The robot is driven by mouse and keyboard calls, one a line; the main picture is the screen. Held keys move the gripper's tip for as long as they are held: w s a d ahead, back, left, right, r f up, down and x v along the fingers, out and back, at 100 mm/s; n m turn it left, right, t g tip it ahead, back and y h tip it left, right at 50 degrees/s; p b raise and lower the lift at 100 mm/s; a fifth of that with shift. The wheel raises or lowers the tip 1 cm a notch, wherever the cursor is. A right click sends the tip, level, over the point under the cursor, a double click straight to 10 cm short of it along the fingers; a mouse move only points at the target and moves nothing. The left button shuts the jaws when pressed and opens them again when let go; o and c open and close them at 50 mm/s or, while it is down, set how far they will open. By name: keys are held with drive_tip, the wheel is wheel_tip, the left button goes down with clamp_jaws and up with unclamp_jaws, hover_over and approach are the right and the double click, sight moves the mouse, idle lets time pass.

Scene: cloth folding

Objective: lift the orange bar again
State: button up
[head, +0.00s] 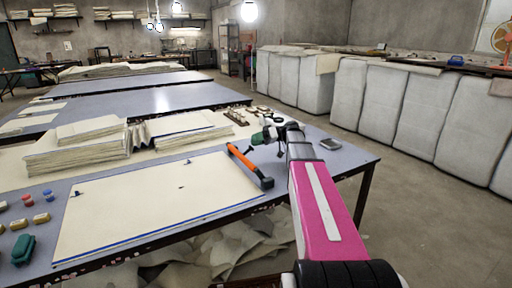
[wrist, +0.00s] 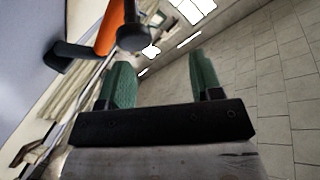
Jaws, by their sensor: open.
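The orange bar (head: 243,159) has dark end pieces and lies slanted at the right edge of the cream cloth (head: 165,200) on the near table. It also shows at the upper left of the wrist view (wrist: 111,28), outside the fingers. My gripper (head: 265,135) has green fingers and is just up and right of the bar's upper end in the head view. In the wrist view, my gripper (wrist: 163,82) has its fingers wide apart with nothing between them. I cannot tell whether a finger touches the bar.
Folded cloth stacks (head: 75,146) stand behind the flat cloth. Small coloured pieces and a green object (head: 23,250) lie at the left. A grey device (head: 330,144) sits near the table's right corner. Open floor (head: 400,185) lies to the right.

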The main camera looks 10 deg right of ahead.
drive_tip(key=s+a+r, duration=0.5)
drive_tip(key=a+r, duration=0.2)
drive_tip(key=a, duration=0.3)
drive_tip(key=shift+s+r, duration=0.3)
drive_tip(key=shift+s, duration=0.1)
drive_tip(key=shift+a, duration=0.1)
